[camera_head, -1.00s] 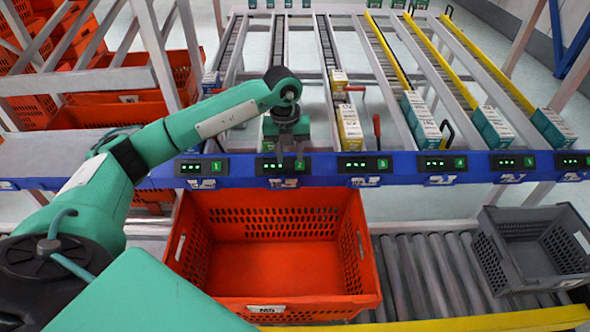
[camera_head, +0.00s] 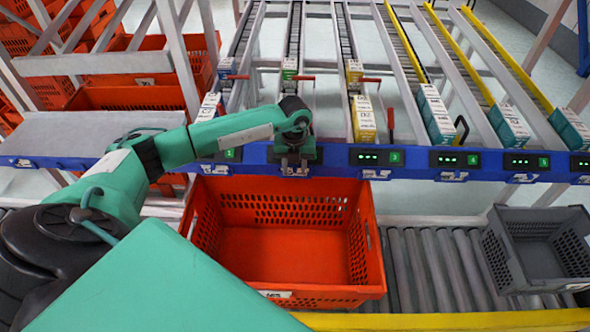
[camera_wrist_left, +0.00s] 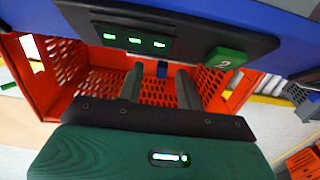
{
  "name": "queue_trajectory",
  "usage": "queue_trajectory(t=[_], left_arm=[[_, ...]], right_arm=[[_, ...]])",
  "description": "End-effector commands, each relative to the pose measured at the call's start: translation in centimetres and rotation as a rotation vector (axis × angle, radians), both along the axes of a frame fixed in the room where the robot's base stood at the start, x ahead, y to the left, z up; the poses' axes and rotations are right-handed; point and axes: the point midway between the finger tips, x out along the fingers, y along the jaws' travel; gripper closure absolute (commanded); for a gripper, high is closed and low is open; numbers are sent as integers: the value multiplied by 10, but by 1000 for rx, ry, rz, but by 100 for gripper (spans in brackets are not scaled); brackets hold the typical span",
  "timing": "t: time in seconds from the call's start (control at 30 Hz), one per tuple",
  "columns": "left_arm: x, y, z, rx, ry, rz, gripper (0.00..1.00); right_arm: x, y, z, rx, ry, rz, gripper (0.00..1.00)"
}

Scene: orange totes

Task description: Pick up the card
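My left gripper (camera_head: 294,162) hangs at the blue rail (camera_head: 340,169), in front of the second station and above the back edge of the orange tote (camera_head: 325,300). In the left wrist view its two fingers (camera_wrist_left: 159,88) are apart, with a small dark blue piece (camera_wrist_left: 162,70) seen between them. I cannot tell whether that piece touches a finger. No card can be made out for certain; small white labels (camera_head: 375,174) hang under the rail, and the gripper partly hides the area at the second station. My right gripper is not in view.
A green button marked 2 (camera_wrist_left: 225,59) and a lit panel (camera_wrist_left: 134,39) sit close to the fingers. A grey crate (camera_head: 540,240) stands on the rollers (camera_head: 430,265) at right. Cartons (camera_head: 437,115) fill the rack lanes behind the rail.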

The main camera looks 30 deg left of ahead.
Motion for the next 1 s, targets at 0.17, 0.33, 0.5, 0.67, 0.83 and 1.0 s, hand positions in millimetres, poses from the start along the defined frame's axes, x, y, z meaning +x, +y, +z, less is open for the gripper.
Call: queue_trajectory(t=[0.17, 0.33, 0.5, 0.67, 0.83, 1.0], left_arm=[[0, -1, -16, -2, 1, -1, 64], [0, -1, -17, -1, 0, -1, 64], [0, -1, -16, -1, 0, -1, 87], [0, -1, -16, -1, 0, -1, 100], [0, -1, -16, -1, 0, -1, 100], [0, -1, -12, -2, -1, -1, 100]], right_arm=[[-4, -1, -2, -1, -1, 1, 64], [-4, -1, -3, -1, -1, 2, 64], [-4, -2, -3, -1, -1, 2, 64], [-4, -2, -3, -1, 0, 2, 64], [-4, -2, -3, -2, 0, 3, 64], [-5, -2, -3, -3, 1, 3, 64]])
